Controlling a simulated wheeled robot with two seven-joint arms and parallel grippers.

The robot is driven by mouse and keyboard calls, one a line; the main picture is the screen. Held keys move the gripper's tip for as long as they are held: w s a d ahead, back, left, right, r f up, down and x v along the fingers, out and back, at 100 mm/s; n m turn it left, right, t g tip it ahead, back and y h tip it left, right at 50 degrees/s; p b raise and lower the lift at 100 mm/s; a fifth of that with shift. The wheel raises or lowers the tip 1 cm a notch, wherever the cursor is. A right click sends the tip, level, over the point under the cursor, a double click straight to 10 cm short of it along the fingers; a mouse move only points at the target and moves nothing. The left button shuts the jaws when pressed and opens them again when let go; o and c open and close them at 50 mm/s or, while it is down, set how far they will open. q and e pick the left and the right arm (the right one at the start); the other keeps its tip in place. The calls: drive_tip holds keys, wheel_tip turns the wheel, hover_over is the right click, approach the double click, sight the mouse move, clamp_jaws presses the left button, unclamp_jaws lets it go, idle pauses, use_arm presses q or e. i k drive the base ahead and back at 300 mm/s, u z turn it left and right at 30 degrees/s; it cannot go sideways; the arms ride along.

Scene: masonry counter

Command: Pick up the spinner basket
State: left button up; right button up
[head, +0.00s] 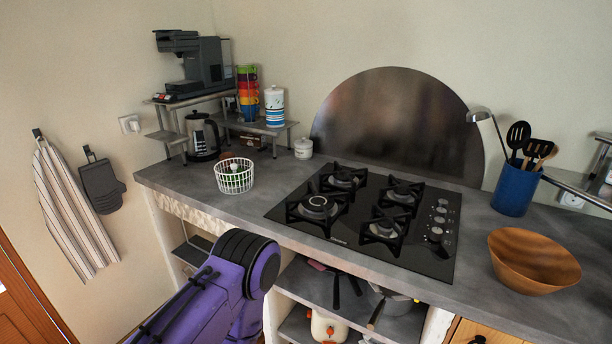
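The spinner basket (234,184) is a white, open-mesh round basket. It stands upright on the grey counter, left of the gas hob. Neither gripper shows in the head view, and nothing of mine touches the basket.
A kettle (202,137) and a small lidded jar (303,148) stand behind the basket. The hob (365,216) is to its right, then a wooden bowl (533,262) and a blue utensil holder (516,189). The counter (185,181) is clear around the basket's left and front.

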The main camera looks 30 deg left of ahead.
sight(238, 181)
drive_tip(key=z, duration=0.15)
drive_tip(key=i, duration=0.5)
drive_tip(key=u, duration=2.15)
